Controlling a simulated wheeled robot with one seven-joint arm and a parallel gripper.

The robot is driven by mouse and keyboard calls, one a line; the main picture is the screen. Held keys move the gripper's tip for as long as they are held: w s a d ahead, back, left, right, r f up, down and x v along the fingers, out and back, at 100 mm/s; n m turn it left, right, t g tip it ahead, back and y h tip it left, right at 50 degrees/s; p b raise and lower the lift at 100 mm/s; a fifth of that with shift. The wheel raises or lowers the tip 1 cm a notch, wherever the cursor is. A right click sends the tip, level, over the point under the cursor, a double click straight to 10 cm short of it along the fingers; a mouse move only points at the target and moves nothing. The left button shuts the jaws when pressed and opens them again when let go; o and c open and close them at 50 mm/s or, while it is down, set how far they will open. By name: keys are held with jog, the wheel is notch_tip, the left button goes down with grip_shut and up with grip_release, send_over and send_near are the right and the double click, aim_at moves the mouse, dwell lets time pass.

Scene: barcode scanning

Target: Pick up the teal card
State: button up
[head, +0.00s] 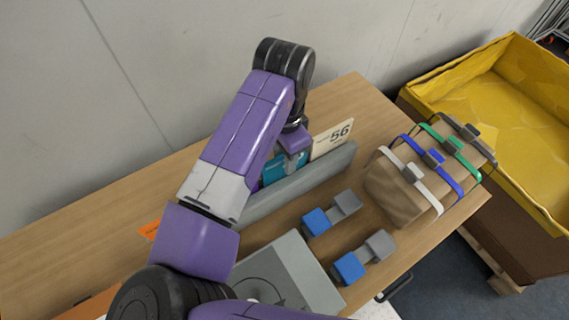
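The teal card (271,172) stands in a long grey holder (295,187) on the wooden table. My arm hides part of it, and a little teal also shows to the right under my gripper. My gripper (293,157) points down at the card's upper edge, just above or around it; I cannot tell which. The fingertips are too small and covered to show whether they are open or shut. A cream card marked 56 (334,138) stands to the right of the teal card, in or behind the holder.
An orange card (149,230) shows left of my arm. Two blue-and-grey blocks (316,221) (349,268) and a grey flat device (300,268) lie in front. A brown strapped package (397,200) is at right. Beyond the table stands a yellow-lined bin (480,95).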

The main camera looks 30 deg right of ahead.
grip_shut()
jog(key=shift+r, duration=0.15)
